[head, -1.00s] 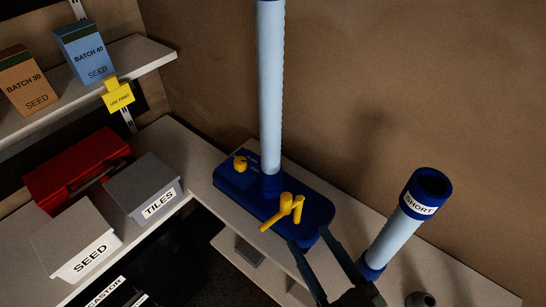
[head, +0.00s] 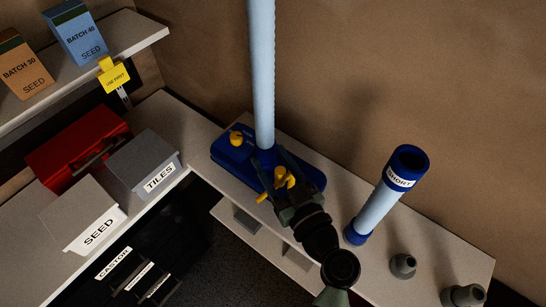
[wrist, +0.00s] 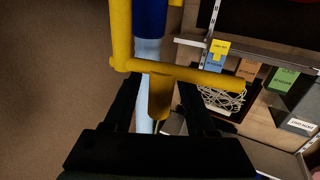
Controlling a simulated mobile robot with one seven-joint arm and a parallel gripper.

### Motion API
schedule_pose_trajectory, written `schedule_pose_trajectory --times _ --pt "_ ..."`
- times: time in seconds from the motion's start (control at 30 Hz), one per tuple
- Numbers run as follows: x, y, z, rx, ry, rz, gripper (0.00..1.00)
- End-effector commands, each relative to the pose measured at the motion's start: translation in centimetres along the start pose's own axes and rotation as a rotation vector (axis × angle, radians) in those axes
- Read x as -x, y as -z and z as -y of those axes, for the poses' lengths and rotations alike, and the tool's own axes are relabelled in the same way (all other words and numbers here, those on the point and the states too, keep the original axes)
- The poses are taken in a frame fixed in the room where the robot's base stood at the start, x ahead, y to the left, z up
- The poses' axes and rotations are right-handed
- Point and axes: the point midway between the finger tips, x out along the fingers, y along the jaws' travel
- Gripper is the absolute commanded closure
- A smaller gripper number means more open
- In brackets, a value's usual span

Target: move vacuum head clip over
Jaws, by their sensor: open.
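The vacuum head (head: 229,154) is a dark blue block on the bench, with a light blue tube (head: 262,80) standing up from it. A yellow clip (head: 281,179) with a lever and crossbar is on its near part, partly hidden by my gripper. In the wrist view the clip's long yellow bar (wrist: 190,72) crosses in front, and its short yellow stem (wrist: 159,97) shows between my fingers. My gripper (head: 278,164) is open, with its dark fingers on either side of the clip. I cannot tell whether they touch it.
A yellow knob (head: 236,138) is on the head's far end. A tube marked SHORT (head: 378,209) stands on the bench to the right, with small grey fittings (head: 403,265) beyond it. Grey boxes (head: 150,165) and a red toolbox (head: 78,157) are at left.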

Motion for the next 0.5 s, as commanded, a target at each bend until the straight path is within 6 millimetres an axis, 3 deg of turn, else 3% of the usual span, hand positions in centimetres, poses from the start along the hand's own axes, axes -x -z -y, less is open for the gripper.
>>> schedule_pose_trajectory --times 0.23,0.5 --pt "-0.05 -0.02 -0.01 0.000 0.000 0.000 0.45" --pt "-0.02 0.00 -0.02 0.000 -0.001 0.000 0.94"
